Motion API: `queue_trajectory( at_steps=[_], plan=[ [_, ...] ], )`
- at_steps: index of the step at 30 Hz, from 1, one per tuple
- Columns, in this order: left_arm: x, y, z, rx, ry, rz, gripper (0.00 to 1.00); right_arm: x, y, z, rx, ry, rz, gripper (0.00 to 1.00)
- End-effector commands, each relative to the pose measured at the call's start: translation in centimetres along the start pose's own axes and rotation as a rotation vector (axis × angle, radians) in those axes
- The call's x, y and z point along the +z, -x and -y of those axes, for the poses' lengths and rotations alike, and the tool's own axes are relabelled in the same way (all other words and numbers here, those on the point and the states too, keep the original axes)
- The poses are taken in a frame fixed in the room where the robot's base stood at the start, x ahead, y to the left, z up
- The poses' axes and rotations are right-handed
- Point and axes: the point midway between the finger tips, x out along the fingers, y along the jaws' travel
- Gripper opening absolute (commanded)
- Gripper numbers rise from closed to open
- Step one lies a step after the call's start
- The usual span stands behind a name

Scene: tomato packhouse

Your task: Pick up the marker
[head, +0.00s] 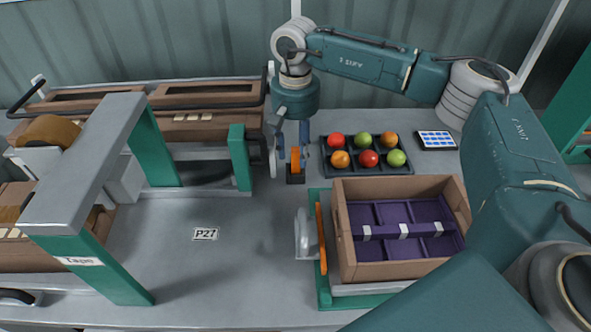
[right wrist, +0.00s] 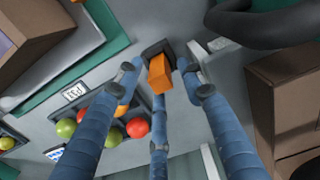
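The marker appears to be the orange block-like piece (head: 295,161) standing in a small black holder (head: 296,180) on the grey table, left of the tomato tray. My right gripper (head: 293,152) is above it, pointing down, with blue fingers on either side. In the right wrist view the orange marker (right wrist: 160,74) and its black holder (right wrist: 158,48) lie between the spread fingertips of the right gripper (right wrist: 157,70). The gripper is open; I cannot tell whether any finger touches the marker. My left gripper is not in view.
A black tray (head: 367,171) holds several red, orange and green tomatoes. A brown box (head: 345,235) with purple dividers stands at front right. A teal and grey frame (head: 88,160) stands at left. A flat tablet-like device (head: 437,140) lies at back right. Table around the P27 label is clear.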

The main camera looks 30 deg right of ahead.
Motion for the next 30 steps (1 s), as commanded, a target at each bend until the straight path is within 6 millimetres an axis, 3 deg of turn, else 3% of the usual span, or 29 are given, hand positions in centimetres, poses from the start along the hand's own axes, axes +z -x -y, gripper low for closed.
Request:
queue_trajectory(
  at_steps=[1, 8, 12, 14, 24, 30],
  plan=[
    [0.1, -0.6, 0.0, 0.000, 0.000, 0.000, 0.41, 0.0, -0.7, 0.0, 0.000, 0.000, 0.000, 0.39],
    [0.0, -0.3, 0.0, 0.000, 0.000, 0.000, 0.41, -0.1, -0.5, 0.0, -0.001, -0.001, -0.001, 0.37],
    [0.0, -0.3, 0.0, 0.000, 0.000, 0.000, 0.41, -0.1, -0.5, 0.0, -0.001, -0.001, -0.001, 0.09],
    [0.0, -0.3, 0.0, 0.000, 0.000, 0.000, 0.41, -0.1, -0.5, 0.0, -0.001, -0.001, -0.001, 0.00],
    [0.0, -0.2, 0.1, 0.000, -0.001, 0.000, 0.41, -0.1, -0.3, 0.0, -0.001, -0.001, -0.001, 0.00],
    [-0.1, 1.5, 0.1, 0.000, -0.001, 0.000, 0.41, -0.1, 2.1, 0.1, -0.003, -0.001, -0.003, 0.00]
  ],
)
